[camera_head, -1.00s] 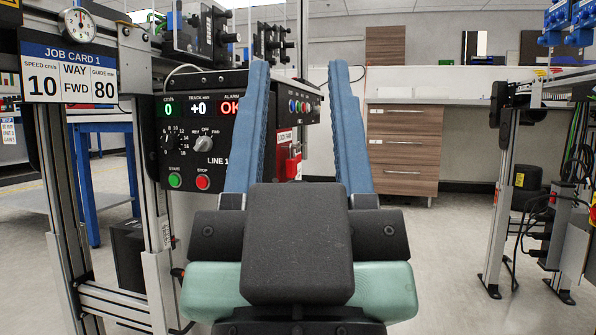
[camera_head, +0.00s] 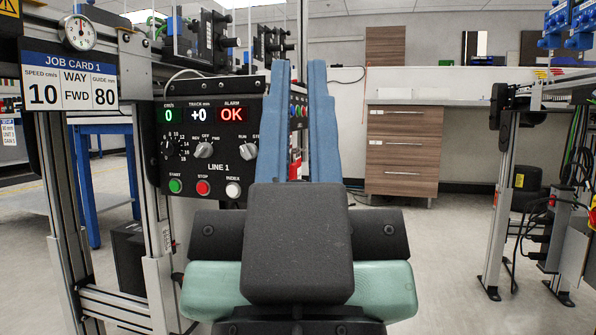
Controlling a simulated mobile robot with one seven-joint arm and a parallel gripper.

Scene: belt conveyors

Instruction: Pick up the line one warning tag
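My gripper (camera_head: 299,64) reaches forward with two long blue fingers. They are close together, with a narrow gap between them. Line one's black control panel (camera_head: 218,168) is behind and left of the fingers, marked LINE 1. A small red and white item (camera_head: 296,162) shows in the gap, at the panel's right side. It may be the line one warning tag, but the fingers cover most of it. I cannot tell whether the fingers touch it.
The panel reads 0, +0 and OK. A job card (camera_head: 70,72) and a dial gauge (camera_head: 80,31) are at the left on metal uprights. A wooden drawer unit (camera_head: 403,152) stands behind. Another conveyor frame (camera_head: 506,180) is at the right. Floor between is clear.

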